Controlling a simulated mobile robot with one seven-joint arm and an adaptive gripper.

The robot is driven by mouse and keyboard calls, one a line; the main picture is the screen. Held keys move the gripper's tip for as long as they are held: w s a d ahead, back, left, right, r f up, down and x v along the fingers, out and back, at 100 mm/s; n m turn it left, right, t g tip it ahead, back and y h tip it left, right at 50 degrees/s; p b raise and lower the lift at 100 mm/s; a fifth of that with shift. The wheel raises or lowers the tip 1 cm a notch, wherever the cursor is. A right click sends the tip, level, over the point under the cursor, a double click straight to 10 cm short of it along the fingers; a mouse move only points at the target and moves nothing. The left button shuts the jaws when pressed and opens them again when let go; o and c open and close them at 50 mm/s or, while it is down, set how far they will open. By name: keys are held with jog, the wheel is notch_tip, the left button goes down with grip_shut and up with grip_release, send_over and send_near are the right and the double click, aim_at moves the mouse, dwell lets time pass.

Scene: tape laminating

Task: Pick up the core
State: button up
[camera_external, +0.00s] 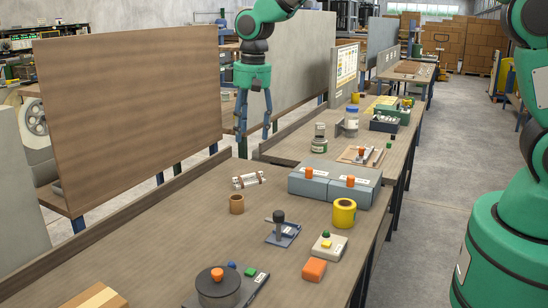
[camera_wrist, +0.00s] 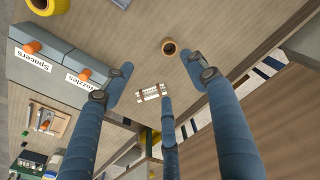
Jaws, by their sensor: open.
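The core looks to be the short brown tube (camera_external: 237,204) standing upright on the near table. In the wrist view its round open end shows as a brown ring (camera_wrist: 168,47), just beyond the fingertips. My gripper (camera_external: 254,138) hangs fingers-down above the table's far-left part, behind and well above the tube. Its blue fingers (camera_wrist: 160,76) are spread apart with nothing between them. They touch neither the tube nor the table.
A small white-and-brown part (camera_external: 248,180) lies just behind the tube. Grey bins (camera_external: 334,188) labelled spacers and nozzles stand to the right, with a yellow roll (camera_external: 344,213) in front. A lever fixture (camera_external: 282,233) and a dark round device (camera_external: 218,287) are nearer.

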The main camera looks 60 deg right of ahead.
jog(key=g, duration=0.1)
send_over(236, 197)
notch_tip(236, 197, down, 11)
jog(key=shift+s+p, duration=0.1)
jog(key=shift+p, duration=0.2)
jog(key=shift+f, duration=0.1)
jog(key=shift+f+b, duration=0.35)
jog(key=shift+f, duration=3.85)
jog(key=shift+f+b, duration=0.3)
jog(key=shift+f, duration=2.3)
jog(key=c, duration=0.9)
